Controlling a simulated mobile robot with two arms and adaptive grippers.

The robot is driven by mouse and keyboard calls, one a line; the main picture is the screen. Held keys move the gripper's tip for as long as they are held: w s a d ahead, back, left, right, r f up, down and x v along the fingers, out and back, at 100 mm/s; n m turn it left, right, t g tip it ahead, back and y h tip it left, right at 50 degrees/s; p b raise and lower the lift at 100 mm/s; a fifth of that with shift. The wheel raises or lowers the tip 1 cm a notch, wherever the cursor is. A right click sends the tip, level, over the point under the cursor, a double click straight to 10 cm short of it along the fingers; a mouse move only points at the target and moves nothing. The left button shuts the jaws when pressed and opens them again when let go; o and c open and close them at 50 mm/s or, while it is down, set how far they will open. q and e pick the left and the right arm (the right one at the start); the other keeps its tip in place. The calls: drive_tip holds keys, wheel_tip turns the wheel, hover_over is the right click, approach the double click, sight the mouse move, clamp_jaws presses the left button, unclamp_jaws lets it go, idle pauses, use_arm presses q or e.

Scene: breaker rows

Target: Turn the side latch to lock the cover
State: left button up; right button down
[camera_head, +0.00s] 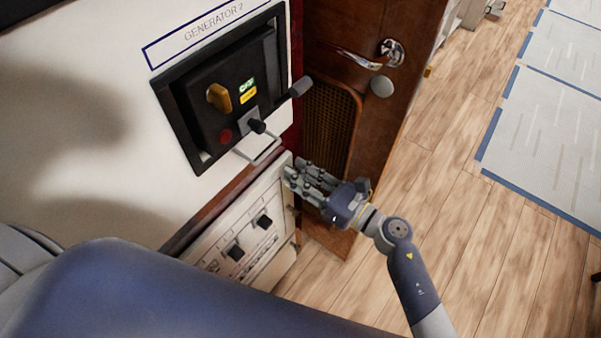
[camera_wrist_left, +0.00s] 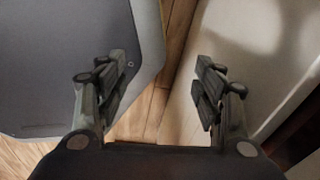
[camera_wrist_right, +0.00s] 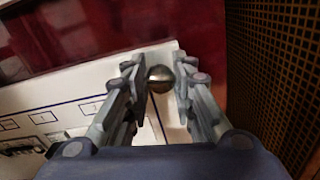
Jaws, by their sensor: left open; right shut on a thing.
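A white panel (camera_head: 281,198) with black switches is low on the wall in the head view. A corner of it with blue outlines (camera_wrist_right: 67,108) shows in the right wrist view. A round metal knob, apparently the side latch (camera_wrist_right: 160,79), sits at that panel's edge. My right gripper (camera_head: 294,171) is at the panel's upper right edge and is shut on this knob, one finger on each side. The fingers hide the knob in the head view. My left gripper (camera_wrist_left: 158,82) is open and empty, seen only in its own wrist view.
Above is a black generator panel (camera_head: 196,148) with a yellow knob (camera_head: 219,97), a red button (camera_head: 225,136) and protruding levers. A wooden door (camera_head: 385,20) with a metal handle (camera_head: 358,60) stands to the right.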

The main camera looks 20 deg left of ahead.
drive_tip(key=m+p, duration=0.1)
drive_tip(key=m, duration=0.3)
drive_tip(key=shift+m, duration=0.3)
drive_tip(key=m+p, duration=0.1)
drive_tip(key=m, duration=0.2)
drive_tip(key=shift+w+m+p, duration=0.1)
drive_tip(key=shift+m+p, duration=0.2)
drive_tip(key=m+p, duration=0.1)
drive_tip(key=m, duration=0.2)
drive_tip(key=shift+d+m, duration=0.1)
drive_tip(key=shift+m, duration=0.2)
drive_tip(key=m+p, duration=0.1)
drive_tip(key=m, duration=0.3)
drive_tip(key=shift+f, duration=0.15)
drive_tip(key=shift+m+p, duration=0.3)
drive_tip(key=c, duration=1.3)
unclamp_jaws()
drive_tip(key=shift+c, duration=0.2)
drive_tip(key=v, duration=1.2)
